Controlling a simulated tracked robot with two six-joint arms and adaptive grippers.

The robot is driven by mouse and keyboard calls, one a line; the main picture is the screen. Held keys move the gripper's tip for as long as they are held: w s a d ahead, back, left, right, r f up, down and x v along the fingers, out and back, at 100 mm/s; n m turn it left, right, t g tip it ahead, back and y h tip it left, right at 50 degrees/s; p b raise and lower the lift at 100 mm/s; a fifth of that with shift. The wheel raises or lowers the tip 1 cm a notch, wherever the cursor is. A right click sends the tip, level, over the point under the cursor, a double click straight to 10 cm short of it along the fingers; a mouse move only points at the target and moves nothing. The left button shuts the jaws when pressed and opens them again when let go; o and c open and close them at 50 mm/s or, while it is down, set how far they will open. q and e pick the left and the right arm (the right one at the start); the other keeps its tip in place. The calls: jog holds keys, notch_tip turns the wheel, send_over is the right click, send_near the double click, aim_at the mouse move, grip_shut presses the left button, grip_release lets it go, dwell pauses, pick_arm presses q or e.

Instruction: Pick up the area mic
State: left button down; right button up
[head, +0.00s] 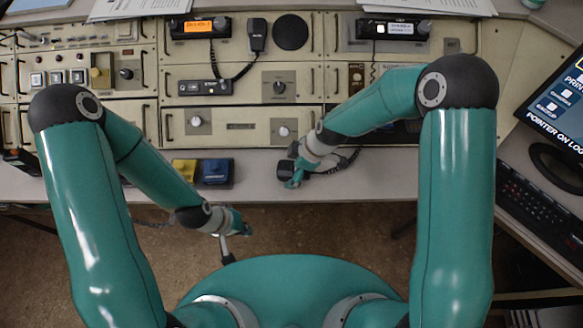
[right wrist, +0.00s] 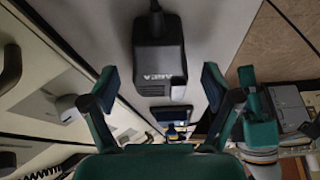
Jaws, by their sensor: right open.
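The area mic (right wrist: 158,58) is a black block with upside-down white lettering and a light grey piece at one corner. In the right wrist view it lies ahead of and between the two spread fingers of my right gripper (right wrist: 158,88), with clear gaps on both sides. In the head view the mic (head: 286,169) is a small dark block on the desk ledge, partly covered by my right gripper (head: 293,181). My left gripper (head: 238,228) hangs low at the left, in front of the ledge and away from the mic; its fingers are too small to read.
A yellow box (head: 184,168) and a blue box (head: 217,171) sit on the ledge left of the mic. A dark cable (head: 343,161) lies right of it. Console panels with knobs (head: 283,130) rise behind. A keyboard (head: 535,205) is at the far right.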

jog(key=c, duration=1.4)
jog(key=shift+o, duration=0.2)
